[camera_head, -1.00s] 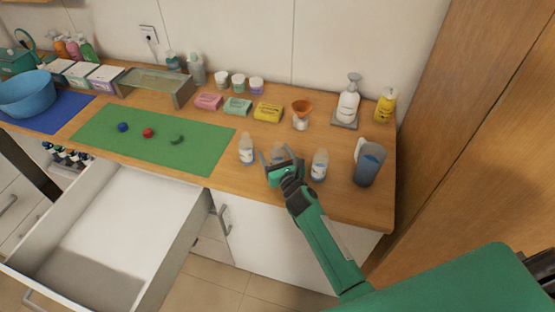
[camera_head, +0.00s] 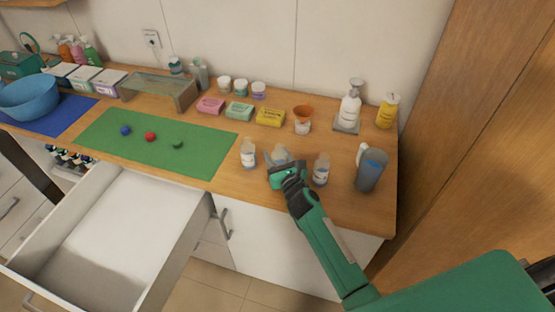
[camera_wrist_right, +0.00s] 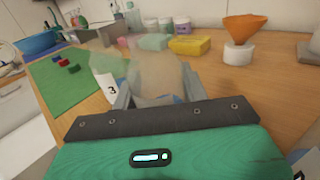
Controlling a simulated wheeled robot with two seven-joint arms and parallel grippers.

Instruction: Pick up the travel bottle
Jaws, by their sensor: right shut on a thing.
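Several small clear travel bottles stand in a row near the front of the counter. The left one (camera_head: 248,154) and the right one (camera_head: 320,170) stand upright and free. My right gripper (camera_head: 280,162) is at the middle bottle (camera_head: 280,152), shut on it. In the right wrist view the clear bottle (camera_wrist_right: 155,72) sits between the fingers, blurred and see-through, its lower part hidden by the gripper body. I cannot tell whether it touches the counter. My left gripper is not in view.
An orange funnel on a white bottle (camera_head: 303,119) stands behind the gripper. A grey-blue jug (camera_head: 370,169) is at the right. Soap boxes, including a yellow one (camera_head: 270,117), lie behind. A green mat (camera_head: 205,155) is at the left, above an open drawer (camera_head: 120,220).

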